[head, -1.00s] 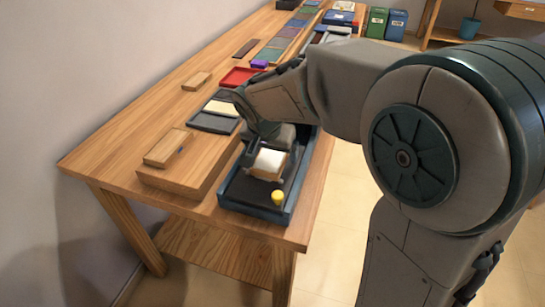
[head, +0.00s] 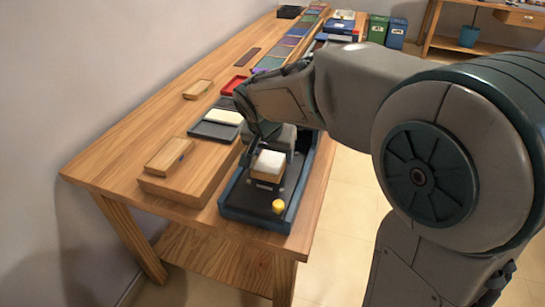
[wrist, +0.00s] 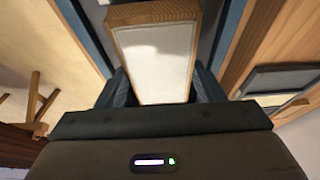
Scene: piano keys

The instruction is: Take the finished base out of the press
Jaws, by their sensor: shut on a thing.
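The base is a wooden block with a white top (head: 269,162), seen in the head view over the dark bed of the press (head: 234,200). The press is a long blue-edged frame with a yellow knob (head: 278,206) near its front end. My gripper (head: 268,147) is shut on the base from its far side. In the wrist view the white face of the base (wrist: 153,62) stands between the two dark fingers of my gripper (wrist: 160,88). I cannot tell whether the base touches the bed. The hand hides the far part of the press.
A wooden box with a small block on its lid (head: 168,157) stands left of the press. A dark tray with a white slab (head: 222,116), a red tray (head: 232,85) and a small wooden block (head: 198,89) lie farther back. The table's left part is mostly clear.

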